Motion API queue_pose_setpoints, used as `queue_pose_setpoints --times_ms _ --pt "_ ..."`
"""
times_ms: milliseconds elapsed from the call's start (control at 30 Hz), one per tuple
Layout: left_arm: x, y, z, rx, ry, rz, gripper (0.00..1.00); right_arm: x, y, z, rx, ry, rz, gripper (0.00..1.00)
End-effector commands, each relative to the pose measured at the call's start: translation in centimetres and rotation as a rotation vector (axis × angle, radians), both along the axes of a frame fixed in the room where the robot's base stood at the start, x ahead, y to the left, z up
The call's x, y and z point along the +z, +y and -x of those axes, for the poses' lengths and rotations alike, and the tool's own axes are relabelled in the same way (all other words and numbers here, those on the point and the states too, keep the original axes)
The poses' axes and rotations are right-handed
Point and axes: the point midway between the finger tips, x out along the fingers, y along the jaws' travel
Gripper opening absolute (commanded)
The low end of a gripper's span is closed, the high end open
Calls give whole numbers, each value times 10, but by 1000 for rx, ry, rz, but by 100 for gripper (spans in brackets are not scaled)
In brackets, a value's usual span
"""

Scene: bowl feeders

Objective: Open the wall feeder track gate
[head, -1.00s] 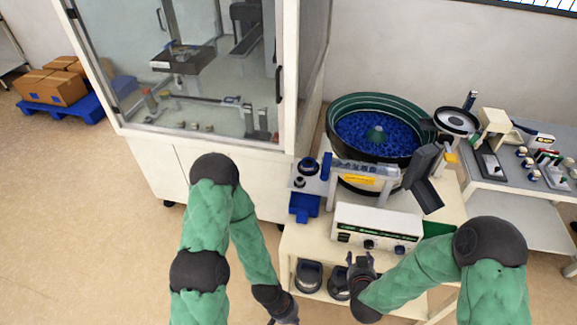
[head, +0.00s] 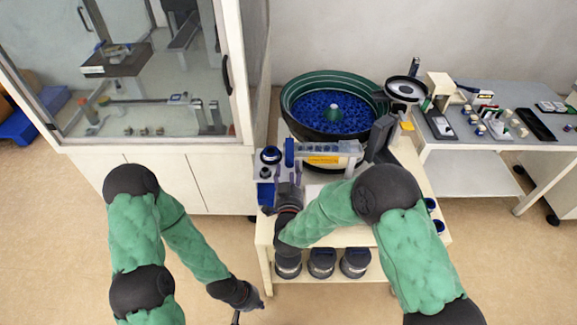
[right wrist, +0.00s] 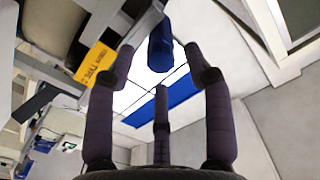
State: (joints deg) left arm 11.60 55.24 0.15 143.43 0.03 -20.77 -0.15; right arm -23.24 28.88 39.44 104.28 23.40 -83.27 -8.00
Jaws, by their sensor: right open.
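The bowl feeder (head: 331,105) is full of small blue parts. A pale track (head: 325,149) with a yellow label (head: 323,160) runs along its front. An upright blue piece (head: 289,151), which looks like the gate, stands at the track's left end. My right gripper (head: 289,182) is just in front of and below it. In the right wrist view, the blue piece (right wrist: 160,48) shows beyond the tips of my open right fingers (right wrist: 175,75), apparently apart from them. My left gripper (head: 243,308) hangs low over the floor; its jaws are too small to read.
A glass-fronted cabinet (head: 150,110) stands to the left of the feeder bench (head: 415,185). A blue bin (head: 265,194) sits near my right gripper. A grey side table (head: 550,135) with small items stands at right. The floor at lower left is clear.

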Motion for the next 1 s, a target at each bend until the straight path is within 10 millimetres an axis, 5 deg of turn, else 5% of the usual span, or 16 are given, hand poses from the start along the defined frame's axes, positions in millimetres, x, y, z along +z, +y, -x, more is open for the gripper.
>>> queue_pose_setpoints --times_ms 233,600,633,800,1000 --pt "-6 0 0 0 0 0 0 -1 0 -28 -1 0 0 52" --pt "-7 0 0 0 0 0 0 0 0 -34 0 1 0 52" --pt "-7 0 0 0 0 0 0 0 0 -34 0 1 0 49" --pt "-7 0 0 0 -1 0 0 0 0 -34 0 1 0 1" --pt "-7 0 0 0 -1 0 0 0 1 -32 2 1 1 0"
